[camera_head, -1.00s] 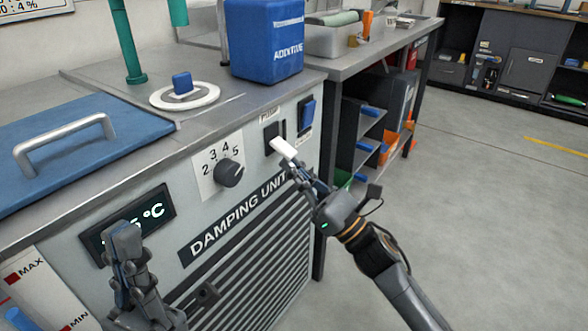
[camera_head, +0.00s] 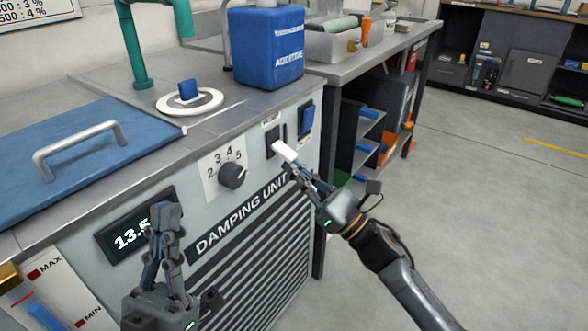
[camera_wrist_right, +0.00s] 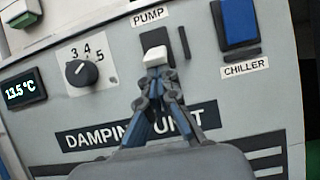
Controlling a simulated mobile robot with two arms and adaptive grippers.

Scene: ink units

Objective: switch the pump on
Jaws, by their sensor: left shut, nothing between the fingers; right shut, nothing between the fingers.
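The pump switch is a dark plate (camera_wrist_right: 147,34) under the PUMP label on the damping unit's front panel. A white lever-like piece (camera_wrist_right: 155,57) stands out below it; it also shows in the head view (camera_head: 285,151). My right gripper (camera_wrist_right: 155,75) is shut and empty, its fingertips at the lower end of the white piece. They look close to it or touching; I cannot tell which, and they hide its lower edge. My left gripper (camera_head: 167,215) is shut and empty in front of the panel, just right of the temperature display (camera_head: 135,230).
A blue chiller switch (camera_wrist_right: 238,22) sits right of the pump switch, and a rotary dial (camera_head: 232,176) to its left. A blue additive container (camera_head: 266,50) and a blue lid (camera_head: 85,150) with a handle are on top. Open floor lies to the right.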

